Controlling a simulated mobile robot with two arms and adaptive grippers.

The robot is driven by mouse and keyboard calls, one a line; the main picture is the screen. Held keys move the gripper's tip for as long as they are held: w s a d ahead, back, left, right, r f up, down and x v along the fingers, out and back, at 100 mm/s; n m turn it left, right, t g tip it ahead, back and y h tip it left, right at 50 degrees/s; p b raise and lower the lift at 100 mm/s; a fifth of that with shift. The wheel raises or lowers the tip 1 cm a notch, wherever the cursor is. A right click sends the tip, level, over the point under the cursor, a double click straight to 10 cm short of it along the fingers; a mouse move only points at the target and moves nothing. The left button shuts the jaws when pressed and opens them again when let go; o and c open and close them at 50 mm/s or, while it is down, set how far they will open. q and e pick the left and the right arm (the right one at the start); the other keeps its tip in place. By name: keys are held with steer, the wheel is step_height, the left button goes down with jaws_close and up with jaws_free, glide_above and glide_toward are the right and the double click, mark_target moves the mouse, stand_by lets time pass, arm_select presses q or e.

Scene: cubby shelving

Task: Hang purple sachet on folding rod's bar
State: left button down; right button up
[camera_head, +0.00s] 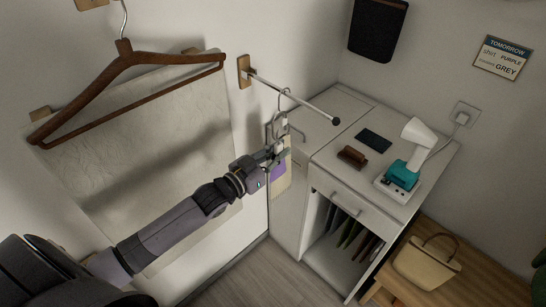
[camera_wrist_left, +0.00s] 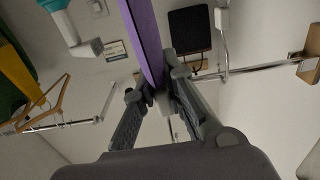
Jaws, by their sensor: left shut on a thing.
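The folding rod's bar (camera_head: 295,95) sticks out from a wooden wall mount (camera_head: 244,71) and ends in a dark knob. It also shows in the left wrist view (camera_wrist_left: 265,68). My left gripper (camera_head: 276,151) is below the bar, shut on the purple sachet (camera_head: 278,171). The sachet hangs down behind the fingers and is partly hidden by them. In the left wrist view it is a purple strip (camera_wrist_left: 145,40) between the fingers (camera_wrist_left: 158,100). A thin wire hook (camera_head: 285,96) rises above the gripper to the bar. I cannot tell whether it is over the bar. My right gripper is out of view.
A white cabinet (camera_head: 322,165) stands just right of the gripper, with a brown brush (camera_head: 352,157), a dark flat item (camera_head: 374,141) and a teal-and-white device (camera_head: 403,172) on top. A wooden hanger (camera_head: 125,62) hangs on the left, before a pale wall panel (camera_head: 150,130).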

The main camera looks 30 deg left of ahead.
arm_select(q)
steer(key=f+b+x, duration=0.3)
steer(key=b+x, duration=0.3)
steer(key=x, duration=0.6)
stand_by(0.8)
stand_by(0.3)
steer(key=c, duration=1.6)
jaws_free()
steer(key=v, duration=1.2)
